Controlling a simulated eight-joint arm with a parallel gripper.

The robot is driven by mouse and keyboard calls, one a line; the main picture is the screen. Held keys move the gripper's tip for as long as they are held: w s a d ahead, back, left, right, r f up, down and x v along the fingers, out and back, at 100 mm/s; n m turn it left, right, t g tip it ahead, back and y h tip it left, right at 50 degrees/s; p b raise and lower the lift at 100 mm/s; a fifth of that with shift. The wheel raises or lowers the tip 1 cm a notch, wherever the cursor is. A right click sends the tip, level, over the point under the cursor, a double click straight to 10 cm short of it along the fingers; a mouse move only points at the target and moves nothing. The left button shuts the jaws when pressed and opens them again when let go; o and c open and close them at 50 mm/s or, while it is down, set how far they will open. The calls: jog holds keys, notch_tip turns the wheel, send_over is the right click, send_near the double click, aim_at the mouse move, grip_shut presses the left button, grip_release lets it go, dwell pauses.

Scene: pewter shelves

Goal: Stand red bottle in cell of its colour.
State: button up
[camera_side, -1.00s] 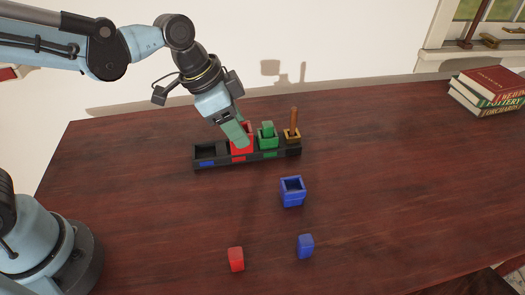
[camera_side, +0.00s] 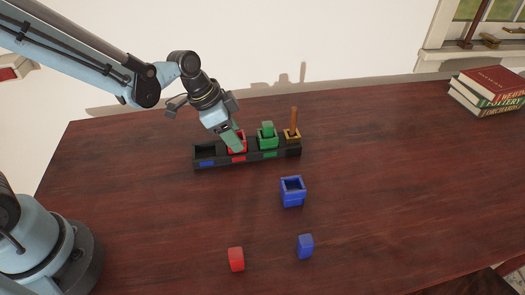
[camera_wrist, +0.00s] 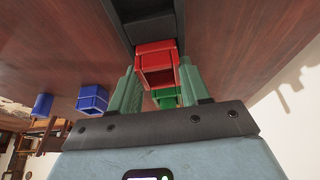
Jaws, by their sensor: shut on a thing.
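I see no bottle shape; the red thing in my gripper (camera_side: 237,147) is a square, open-topped red container (camera_wrist: 157,52). The green fingers stand on both sides of it in the wrist view and are shut on it. In the side view the red container (camera_side: 243,137) is at the red-marked cell of the black rack (camera_side: 199,166), partly hidden by the fingers. It looks upright and at least partly lowered into that cell; whether it touches the bottom is hidden. The blue-marked cell to its left is empty.
A blue container (camera_side: 292,192), blue block (camera_side: 305,246) and red block (camera_side: 236,259) stand in front. Books (camera_side: 485,90) lie far right.

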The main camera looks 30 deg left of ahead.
jog(key=shift+f, duration=0.1)
jog(key=o, duration=1.2)
jog(key=shift+c, duration=0.2)
jog(key=v, duration=1.2)
jog(key=s+a+n+t+y, duration=0.3)
jog(key=s+a+n+t, duration=0.1)
jog(key=s+n, duration=0.4)
jog(key=shift+s+a+f+n, duration=0.35)
jog(key=shift+a+n, duration=0.15)
jog(key=shift+a, duration=0.05)
